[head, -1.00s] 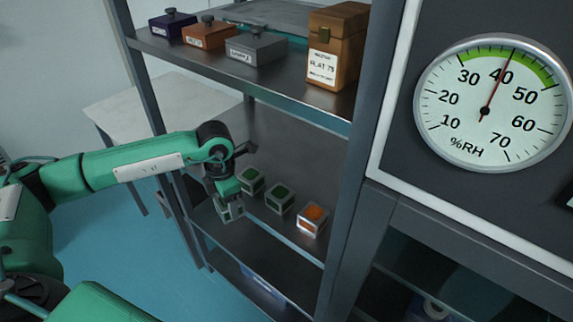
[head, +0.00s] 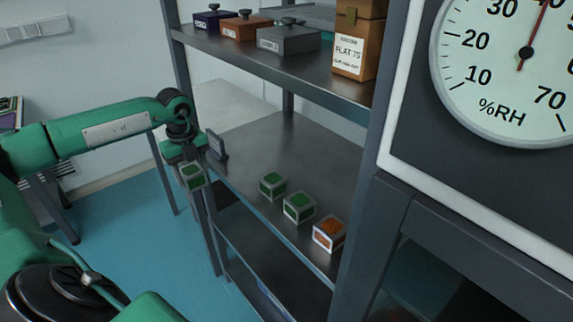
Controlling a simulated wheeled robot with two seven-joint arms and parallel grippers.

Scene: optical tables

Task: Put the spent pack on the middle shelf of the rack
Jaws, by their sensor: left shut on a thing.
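My left gripper (head: 186,163) is shut on a small pale cube-shaped pack with a green top, the held pack (head: 192,177). It holds the pack in the air just left of the rack's middle shelf (head: 262,143), clear of the other packs. On that shelf, near its front edge, stand two similar green-topped packs, one on the left (head: 272,186) and one in the middle (head: 299,207), and an orange-topped pack (head: 329,233) on the right. No readable marking tells which pack is spent. My right gripper is not in view.
The upper shelf (head: 270,62) holds lidded boxes and a brown box (head: 352,50). A rack post (head: 372,150) stands right of the packs. The middle shelf is bare behind the packs. A large humidity dial (head: 510,70) is at the right.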

